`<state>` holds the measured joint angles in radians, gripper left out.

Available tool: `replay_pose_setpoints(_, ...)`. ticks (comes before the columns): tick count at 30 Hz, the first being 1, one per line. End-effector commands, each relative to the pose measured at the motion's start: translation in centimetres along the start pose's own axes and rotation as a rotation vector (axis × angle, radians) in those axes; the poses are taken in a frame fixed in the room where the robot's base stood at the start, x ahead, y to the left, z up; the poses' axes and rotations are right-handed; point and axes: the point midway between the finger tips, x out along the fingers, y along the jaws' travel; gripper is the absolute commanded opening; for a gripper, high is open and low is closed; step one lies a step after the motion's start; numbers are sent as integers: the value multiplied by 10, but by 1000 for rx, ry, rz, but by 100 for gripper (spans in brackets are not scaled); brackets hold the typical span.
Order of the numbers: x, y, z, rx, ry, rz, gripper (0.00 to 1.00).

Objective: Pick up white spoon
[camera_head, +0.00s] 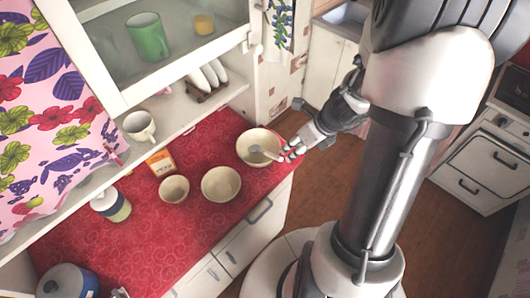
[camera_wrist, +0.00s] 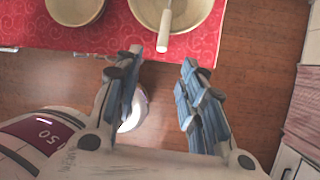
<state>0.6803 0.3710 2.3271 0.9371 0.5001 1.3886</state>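The white spoon (camera_head: 268,154) rests in a cream bowl (camera_head: 250,138) near the right front corner of the red counter. Its pale handle (camera_wrist: 164,32) reaches over the bowl's near rim toward my gripper in the wrist view. The spoon's head is cut off at the top of that view. My gripper (camera_head: 292,153) is at the counter's right edge, close to the handle end. In the wrist view my gripper (camera_wrist: 162,60) is open and empty, with the handle end just ahead of the gap between its fingers.
Two more bowls, a middle one (camera_head: 221,184) and a smaller one (camera_head: 174,189), stand left of the spoon's bowl. A carton (camera_head: 160,163) and a jar (camera_head: 112,206) are behind. A shelf with a mug (camera_head: 139,126) overhangs the counter's back. Open wooden floor (camera_head: 335,170) lies right.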

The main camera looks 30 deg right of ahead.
Motion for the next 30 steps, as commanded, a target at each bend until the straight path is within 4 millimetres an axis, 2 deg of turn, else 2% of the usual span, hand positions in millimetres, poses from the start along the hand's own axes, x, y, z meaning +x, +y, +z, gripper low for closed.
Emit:
replay_pose_setpoints(1, 17, 0, -2, -2, 3, 3, 37)
replay_pose_setpoints(6, 47, 0, -2, -3, 2, 2, 37)
replay_pose_setpoints(14, 64, 0, 0, -4, 0, -1, 37)
replay_pose_setpoints(21, 101, -2, -1, -5, 2, 2, 37)
replay_pose_setpoints(24, 110, -3, 0, -4, 1, 0, 37)
replay_pose_setpoints(30, 112, -2, 1, -5, 1, -2, 37)
